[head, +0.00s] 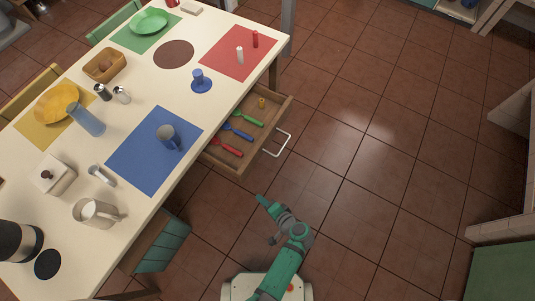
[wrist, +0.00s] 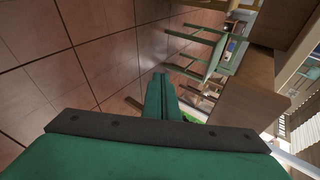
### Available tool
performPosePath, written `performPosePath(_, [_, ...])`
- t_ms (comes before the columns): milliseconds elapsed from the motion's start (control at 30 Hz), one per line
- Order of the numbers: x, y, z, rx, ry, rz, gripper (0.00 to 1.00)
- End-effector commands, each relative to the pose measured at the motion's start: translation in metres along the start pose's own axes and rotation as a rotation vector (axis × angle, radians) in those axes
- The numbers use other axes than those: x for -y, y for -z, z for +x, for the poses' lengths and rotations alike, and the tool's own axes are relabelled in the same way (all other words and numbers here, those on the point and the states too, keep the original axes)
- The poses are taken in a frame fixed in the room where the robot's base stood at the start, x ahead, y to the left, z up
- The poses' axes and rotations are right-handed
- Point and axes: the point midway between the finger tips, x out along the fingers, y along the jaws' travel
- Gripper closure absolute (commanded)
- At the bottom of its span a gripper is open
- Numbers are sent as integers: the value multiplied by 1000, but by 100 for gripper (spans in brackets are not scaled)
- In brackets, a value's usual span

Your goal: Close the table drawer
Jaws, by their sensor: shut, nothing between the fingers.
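The wooden table drawer (head: 252,133) is pulled out from under the right side of the white table in the head view. Its metal bar handle (head: 283,143) faces right, toward the open floor. Inside lie a green utensil (head: 248,118), a blue utensil (head: 238,131), a red utensil (head: 226,146) and a small yellow item (head: 262,103). My gripper (head: 264,202) is below the drawer in the picture, apart from the handle. In the wrist view my gripper (wrist: 160,88) is shut and empty, with tiled floor beyond it.
The white table (head: 140,85) carries mats, dishes, cups and a blue tumbler (head: 85,119). Tiled floor (head: 360,150) right of the drawer is clear. A green cabinet (head: 500,272) is at lower right.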

Motion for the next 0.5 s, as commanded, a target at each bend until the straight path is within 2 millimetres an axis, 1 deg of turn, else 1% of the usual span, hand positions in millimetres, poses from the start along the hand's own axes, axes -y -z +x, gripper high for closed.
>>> performPosePath(33, [8,20,0,24,52,18,100])
performPosePath(167, [31,57,-10,104,197,49,100])
performPosePath(267, [48,87,-30,161,313,51,100])
performPosePath(300, [55,99,-41,182,358,47,100])
performPosePath(400, [69,124,-69,227,460,28,100])
performPosePath(500, [78,142,-95,259,537,6,100])
